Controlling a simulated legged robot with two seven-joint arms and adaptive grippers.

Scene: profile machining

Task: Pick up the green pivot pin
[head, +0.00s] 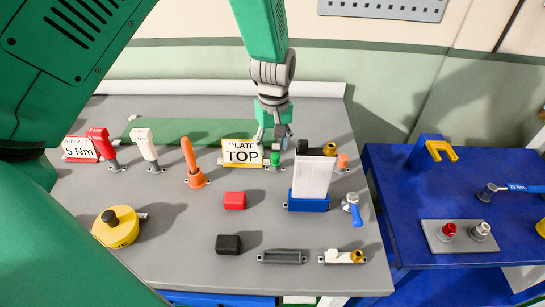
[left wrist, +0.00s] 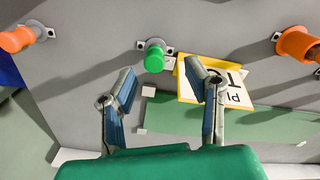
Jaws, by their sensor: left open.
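The green pivot pin (head: 275,160) stands in a small grey holder on the grey table, just right of the yellow "PLATE TOP" sign (head: 242,152). In the left wrist view the green pin (left wrist: 154,60) shows its rounded end, ahead of the fingers and between their lines. My left gripper (head: 273,138) points down above and behind the pin. In the left wrist view its two blue-padded fingers (left wrist: 160,82) are spread and empty, apart from the pin. The right fingertip overlaps the sign in that view. My right gripper is not in view.
A white block in a blue base (head: 308,203) stands close at the right. An orange pin (head: 192,165) stands left of the sign, another orange piece (head: 342,162) at the right. Red (head: 234,201) and black (head: 228,244) blocks lie in front. A blue table (head: 405,200) is at the right.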

